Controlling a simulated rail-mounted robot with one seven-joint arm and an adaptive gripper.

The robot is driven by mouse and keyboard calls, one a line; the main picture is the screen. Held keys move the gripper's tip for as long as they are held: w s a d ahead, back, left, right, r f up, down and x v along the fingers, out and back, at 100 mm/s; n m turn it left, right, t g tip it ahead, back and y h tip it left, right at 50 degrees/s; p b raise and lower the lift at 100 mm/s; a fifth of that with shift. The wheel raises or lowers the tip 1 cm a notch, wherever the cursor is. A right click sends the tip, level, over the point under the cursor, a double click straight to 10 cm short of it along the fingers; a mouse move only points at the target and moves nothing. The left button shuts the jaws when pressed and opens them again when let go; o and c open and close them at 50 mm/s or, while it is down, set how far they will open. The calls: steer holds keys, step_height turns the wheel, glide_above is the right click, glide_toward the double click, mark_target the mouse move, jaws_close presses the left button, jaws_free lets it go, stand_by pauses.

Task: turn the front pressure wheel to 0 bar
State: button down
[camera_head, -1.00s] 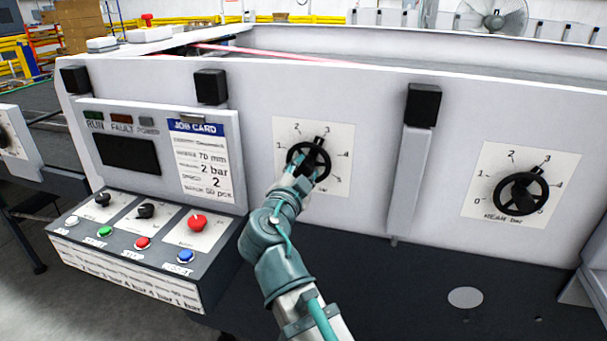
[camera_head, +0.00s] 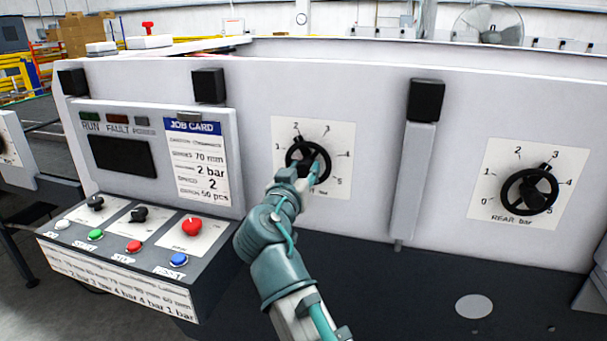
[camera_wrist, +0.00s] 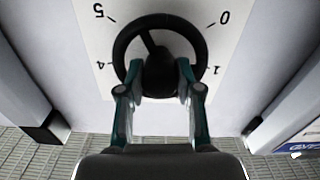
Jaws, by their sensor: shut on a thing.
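The front pressure wheel (camera_head: 290,152) is a black handwheel on a white dial plate (camera_head: 342,133) numbered up to 5, on the machine's pale panel. In the head view its dark pointer stands about at the 2 mark. The wheel also shows in the wrist view (camera_wrist: 120,43), with the 0, 1, 4 and 5 marks around it. My gripper (camera_head: 311,168) is at the wheel. In the wrist view my gripper (camera_wrist: 161,82) has one finger on each side of the dark hub part, shut on it. The fingers hide the lower part of the dial there.
The similar rear wheel (camera_head: 529,191) is at the right, its pointer near 3. A grey post (camera_head: 409,185) stands between the dials. A control box (camera_head: 140,240) with knobs and buttons juts out at the left, below a job card (camera_head: 200,165).

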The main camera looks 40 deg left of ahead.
steer(key=n+p, duration=0.1)
steer(key=n, duration=0.3)
steer(key=shift+r+n, duration=0.1)
steer(key=shift+n, duration=0.2)
steer(key=n+p, duration=0.2)
steer(key=n, duration=0.2)
steer(key=shift+d+n, duration=0.1)
steer(key=shift+n, duration=0.2)
steer(key=n+p, duration=0.2)
steer(key=n, duration=0.2)
steer(key=shift+r+n+p, duration=0.1)
steer(key=shift+n+p, duration=0.2)
steer(key=shift+p, duration=0.05)
steer(key=n+p, duration=0.3)
steer(key=n, duration=0.1)
steer(key=shift+n, duration=0.4)
steer(key=c, duration=0.8)
jaws_free()
steer(key=shift+o, duration=0.2)
steer(key=v, duration=1.2)
